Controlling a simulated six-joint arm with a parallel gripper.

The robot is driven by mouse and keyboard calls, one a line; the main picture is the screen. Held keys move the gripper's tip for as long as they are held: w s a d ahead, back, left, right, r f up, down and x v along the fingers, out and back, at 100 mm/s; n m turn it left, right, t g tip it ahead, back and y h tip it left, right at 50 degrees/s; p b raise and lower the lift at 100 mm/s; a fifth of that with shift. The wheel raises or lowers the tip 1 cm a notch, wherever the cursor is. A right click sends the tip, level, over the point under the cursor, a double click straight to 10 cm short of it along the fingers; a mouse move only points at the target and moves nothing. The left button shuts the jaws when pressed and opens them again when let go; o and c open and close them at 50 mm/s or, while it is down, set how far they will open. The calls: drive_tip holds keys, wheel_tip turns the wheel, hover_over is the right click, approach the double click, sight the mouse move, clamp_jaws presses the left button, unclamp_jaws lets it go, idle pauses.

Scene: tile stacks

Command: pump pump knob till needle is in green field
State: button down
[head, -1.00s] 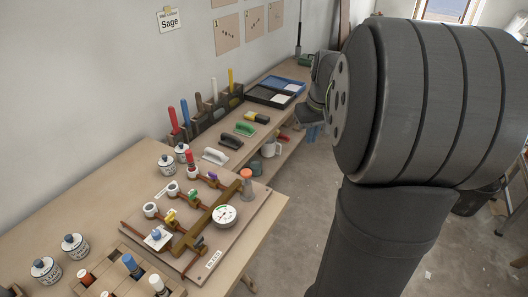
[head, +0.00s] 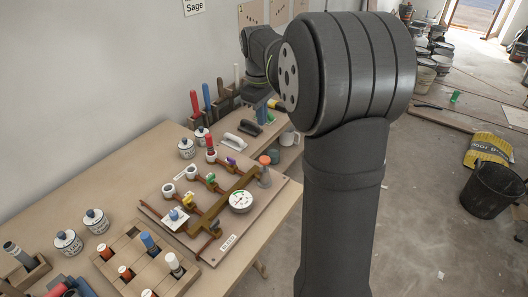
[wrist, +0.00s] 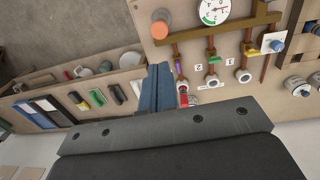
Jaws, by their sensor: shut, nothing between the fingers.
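The pump knob (head: 264,161) is an orange cap on a grey cylinder at the back right of the pipe board (head: 281,189). The knob also shows in the wrist view (wrist: 160,27), at the top middle. The round white gauge (head: 241,201) sits in front of it, and the wrist view cuts off its top (wrist: 210,14). Green and red arcs show on the dial; the needle is too small to read surely. My gripper (wrist: 159,66) is shut and empty, its blue fingers apart from the knob.
The board carries brown pipes, coloured valves and a white card (head: 174,219). White jars (head: 68,242) and a wooden block with coloured pegs (head: 128,262) stand at the left. The wall rises along the back left.

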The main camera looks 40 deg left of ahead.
sight(264, 159)
drive_tip(key=f, duration=1.4)
drive_tip(key=shift+w+d, duration=0.1)
drive_tip(key=shift+w, duration=0.3)
drive_tip(key=shift+f, duration=1.6)
wheel_tip(264, 159, up, 14)
drive_tip(key=shift+s+r, duration=0.2)
drive_tip(key=shift+s, duration=0.2)
